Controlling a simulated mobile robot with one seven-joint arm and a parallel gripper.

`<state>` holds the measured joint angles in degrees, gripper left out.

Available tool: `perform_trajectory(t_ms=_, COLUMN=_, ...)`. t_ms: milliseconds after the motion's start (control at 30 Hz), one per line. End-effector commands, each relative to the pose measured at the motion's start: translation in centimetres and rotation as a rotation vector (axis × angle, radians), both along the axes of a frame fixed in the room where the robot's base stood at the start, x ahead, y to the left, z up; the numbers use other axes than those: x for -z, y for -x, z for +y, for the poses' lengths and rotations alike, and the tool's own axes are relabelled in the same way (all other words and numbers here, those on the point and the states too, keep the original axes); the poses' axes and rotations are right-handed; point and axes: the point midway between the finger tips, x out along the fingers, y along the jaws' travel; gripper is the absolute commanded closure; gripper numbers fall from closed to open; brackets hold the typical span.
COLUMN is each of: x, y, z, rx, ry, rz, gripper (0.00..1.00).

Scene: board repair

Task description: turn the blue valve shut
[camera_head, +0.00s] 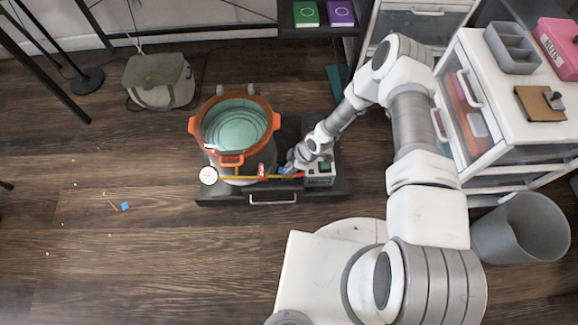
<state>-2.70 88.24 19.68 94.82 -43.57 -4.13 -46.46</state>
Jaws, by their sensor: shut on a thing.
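My gripper (291,168) is at the right end of a thin yellow pipe (238,178), low in front of the orange-rimmed pot. Its fingers are shut on a small part there. A little blue (281,170) shows at the fingertips, which fits the blue valve, but most of it is hidden by the fingers. The valve's turn angle is too small to tell. A small red part (262,169) sits on the pipe just left of my gripper. A round white gauge (208,175) is at the pipe's left end.
The orange-rimmed pot (236,155) stands on a dark low cart (224,198) with a front handle. A grey box with a green display (325,168) is right of my gripper. White drawers and a grey bin (522,229) stand at right. The left floor is mostly clear.

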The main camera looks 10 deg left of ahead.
Motion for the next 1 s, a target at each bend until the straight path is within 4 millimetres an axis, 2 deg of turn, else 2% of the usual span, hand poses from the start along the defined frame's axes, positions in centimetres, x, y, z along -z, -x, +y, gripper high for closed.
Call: perform_trajectory(t_ms=1000, x=-0.06, y=0.52, z=0.27, rx=0.954, ry=0.000, rz=-0.002, gripper=1.00)
